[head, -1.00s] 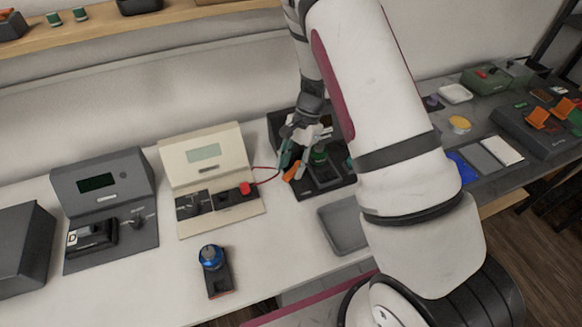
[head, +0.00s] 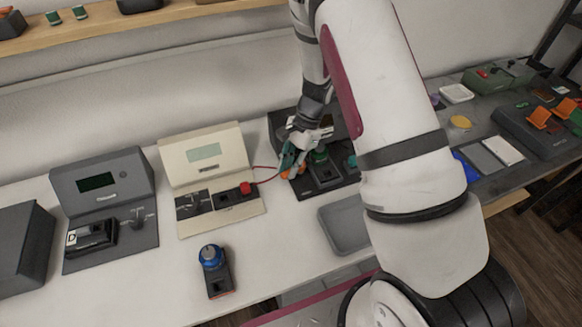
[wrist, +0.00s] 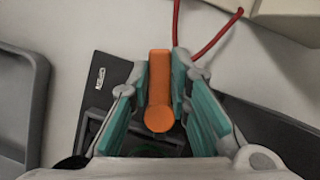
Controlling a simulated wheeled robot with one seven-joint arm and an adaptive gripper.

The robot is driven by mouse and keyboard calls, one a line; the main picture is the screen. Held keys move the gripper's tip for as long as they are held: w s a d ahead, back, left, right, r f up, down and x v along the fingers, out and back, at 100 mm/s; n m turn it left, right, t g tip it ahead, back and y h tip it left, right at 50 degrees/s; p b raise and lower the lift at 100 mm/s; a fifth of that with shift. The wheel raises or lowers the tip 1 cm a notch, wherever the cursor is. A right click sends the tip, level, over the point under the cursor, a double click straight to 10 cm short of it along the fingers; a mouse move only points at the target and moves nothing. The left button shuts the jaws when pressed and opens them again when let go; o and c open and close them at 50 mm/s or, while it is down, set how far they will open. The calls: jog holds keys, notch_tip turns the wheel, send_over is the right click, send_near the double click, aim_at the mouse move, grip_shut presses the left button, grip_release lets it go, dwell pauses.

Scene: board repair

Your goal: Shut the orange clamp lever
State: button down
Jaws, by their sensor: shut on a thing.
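The orange clamp lever (wrist: 159,78) is a bar with a round end, between my gripper's teal finger pads in the wrist view. My gripper (wrist: 161,68) is shut on it. In the head view, my gripper (head: 291,160) is over the left part of the black fixture (head: 277,124), and only small bits of orange (head: 300,169) show past the fingers. The lever's pivot and the clamp beneath it are hidden, so its exact angle is hard to tell.
A cream device (head: 228,146) with a red plug (head: 246,188) and red cable stands left of the fixture. An empty grey tray (head: 344,226) lies in front. A blue-knobbed tool (head: 212,258) lies on the white bench. My arm hides the fixture's right side.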

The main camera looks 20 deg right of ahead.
jog(key=shift+w+m, duration=0.15)
jog(key=shift+m, duration=0.25)
jog(key=c, duration=1.5)
grip_release()
jog(key=v, duration=1.2)
